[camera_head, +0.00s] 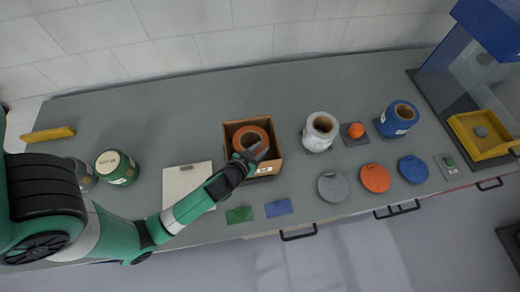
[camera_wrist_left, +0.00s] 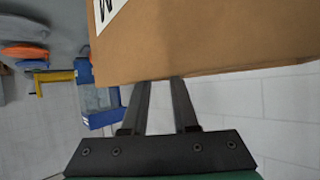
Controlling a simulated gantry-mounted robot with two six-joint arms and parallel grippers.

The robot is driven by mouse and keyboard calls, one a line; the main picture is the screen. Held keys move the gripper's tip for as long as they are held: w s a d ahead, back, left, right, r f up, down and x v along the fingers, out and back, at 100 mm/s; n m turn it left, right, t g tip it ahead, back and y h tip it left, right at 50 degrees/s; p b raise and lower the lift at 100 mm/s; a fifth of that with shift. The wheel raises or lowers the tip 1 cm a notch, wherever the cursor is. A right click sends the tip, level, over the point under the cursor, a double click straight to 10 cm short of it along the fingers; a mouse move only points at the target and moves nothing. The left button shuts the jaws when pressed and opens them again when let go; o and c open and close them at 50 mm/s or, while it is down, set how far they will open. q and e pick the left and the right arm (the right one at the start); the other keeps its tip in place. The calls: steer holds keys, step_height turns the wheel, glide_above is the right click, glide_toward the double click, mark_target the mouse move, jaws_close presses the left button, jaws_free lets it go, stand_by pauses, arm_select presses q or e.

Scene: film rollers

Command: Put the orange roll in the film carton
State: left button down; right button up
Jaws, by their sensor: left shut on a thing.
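The orange roll (camera_head: 246,136) is inside the open brown film carton (camera_head: 232,172), its ring and hollow middle seen from above. Whether the roll rests on the carton floor cannot be told. My right gripper is not in view.
A green roll (camera_head: 117,168) stands left. A yellow tray (camera_head: 484,135) is far right.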

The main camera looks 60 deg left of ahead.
arm_select(q)
steer(key=shift+w, duration=0.1)
steer(key=shift+f+b, duration=0.3)
steer(key=shift+f, duration=0.3)
steer(key=c, duration=0.7)
jaws_free()
